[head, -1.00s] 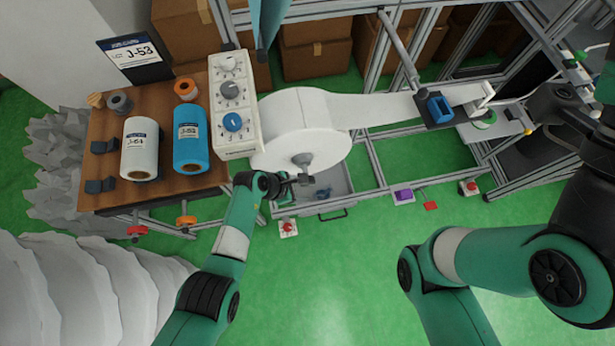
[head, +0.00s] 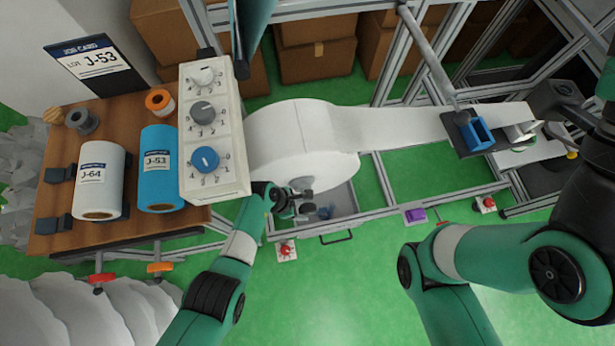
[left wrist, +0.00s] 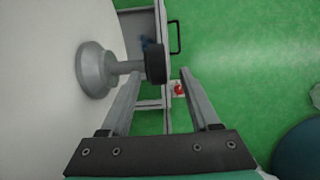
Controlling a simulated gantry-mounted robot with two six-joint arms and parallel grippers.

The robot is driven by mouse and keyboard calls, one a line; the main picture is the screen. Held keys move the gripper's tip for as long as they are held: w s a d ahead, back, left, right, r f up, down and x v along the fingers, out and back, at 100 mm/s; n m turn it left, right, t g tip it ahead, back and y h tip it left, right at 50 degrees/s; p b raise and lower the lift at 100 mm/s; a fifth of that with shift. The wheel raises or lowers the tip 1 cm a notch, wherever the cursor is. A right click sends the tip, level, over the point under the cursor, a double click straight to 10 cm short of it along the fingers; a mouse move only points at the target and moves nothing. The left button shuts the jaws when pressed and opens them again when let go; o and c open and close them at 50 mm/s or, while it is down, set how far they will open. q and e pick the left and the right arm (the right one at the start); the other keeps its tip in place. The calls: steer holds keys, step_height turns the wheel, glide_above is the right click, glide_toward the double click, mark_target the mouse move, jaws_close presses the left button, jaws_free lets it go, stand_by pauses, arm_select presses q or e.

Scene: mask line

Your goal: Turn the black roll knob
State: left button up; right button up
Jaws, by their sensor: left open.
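The black roll knob (left wrist: 155,63) sits on a short grey shaft from the grey hub (left wrist: 95,70) of the big white roll (head: 300,140). In the left wrist view it is just ahead of and between the fingertips of my left gripper (left wrist: 161,74), nearer the left finger. The gripper is open and empty. In the head view my left gripper (head: 290,202) is at the roll's lower front, and the small knob is hard to make out beside it. My right arm is at the right edge; its jaws are not clear.
A control box with dials (head: 213,130) stands left of the roll, beside a wooden board (head: 60,215) with a white and a blue roll. A grey tray (head: 340,205) lies below the knob. The white web (head: 390,130) runs right to a blue part (head: 475,133).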

mark_target(305, 208)
arm_select(q)
steer(key=b+x, duration=0.4)
steer(key=x, duration=0.2)
steer(key=shift+w+b, duration=0.15)
steer(key=shift+b, duration=0.2)
steer(key=shift+w+r, duration=0.1)
steer(key=shift+r, duration=0.05)
jaws_close()
